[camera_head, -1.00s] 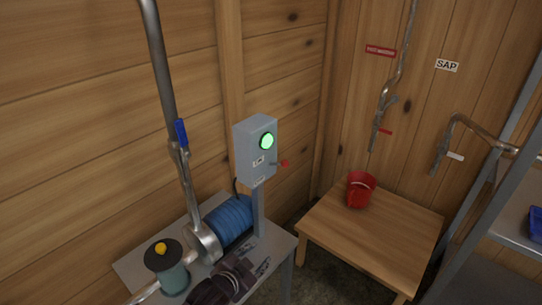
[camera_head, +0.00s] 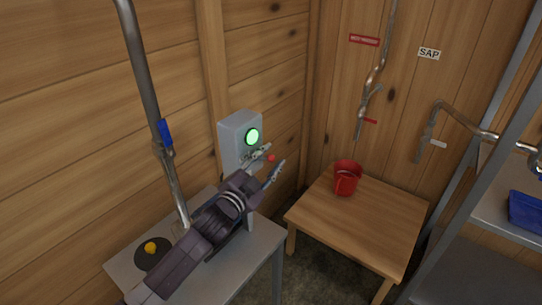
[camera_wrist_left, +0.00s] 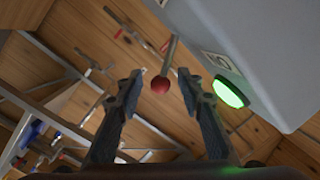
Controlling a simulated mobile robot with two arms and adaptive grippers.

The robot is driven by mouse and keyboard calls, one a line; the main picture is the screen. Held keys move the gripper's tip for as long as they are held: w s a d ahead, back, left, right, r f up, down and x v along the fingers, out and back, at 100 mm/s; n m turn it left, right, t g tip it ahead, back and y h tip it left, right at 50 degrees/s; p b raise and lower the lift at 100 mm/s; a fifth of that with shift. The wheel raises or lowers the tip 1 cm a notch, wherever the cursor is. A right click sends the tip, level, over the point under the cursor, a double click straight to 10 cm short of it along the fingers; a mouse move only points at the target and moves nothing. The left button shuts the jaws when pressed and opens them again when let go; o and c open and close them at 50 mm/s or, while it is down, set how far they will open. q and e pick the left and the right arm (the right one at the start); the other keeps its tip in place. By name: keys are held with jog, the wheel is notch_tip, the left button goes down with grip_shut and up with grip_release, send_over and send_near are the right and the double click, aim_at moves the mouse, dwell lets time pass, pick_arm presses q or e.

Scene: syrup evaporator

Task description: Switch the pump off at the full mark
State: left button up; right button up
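The grey switch box (camera_head: 233,130) stands at the bench's far end, its round green lamp (camera_head: 252,137) lit. Its lever ends in a red ball (camera_head: 271,157). In the left wrist view, the lever's red ball (camera_wrist_left: 160,85) appears between the two fingers, and the lit lamp (camera_wrist_left: 229,92) is to the right. My left gripper (camera_head: 274,163) is open in front of the box, with its fingers on either side of the ball; I cannot tell whether they touch it. My left arm hides the blue motor. My right gripper is not in view. I see no full mark.
A steel pipe (camera_head: 142,75) with a blue-handled valve (camera_head: 165,132) rises at left. A bench (camera_head: 262,240) lies under my arm. A red bucket (camera_head: 346,181) stands on a wooden table (camera_head: 360,222). A SAP sign (camera_head: 429,53) and pipes are on the back wall.

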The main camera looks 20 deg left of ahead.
pick_arm(q)
jog(key=shift+w, duration=0.2)
jog(key=shift+d, duration=0.1)
grip_shut()
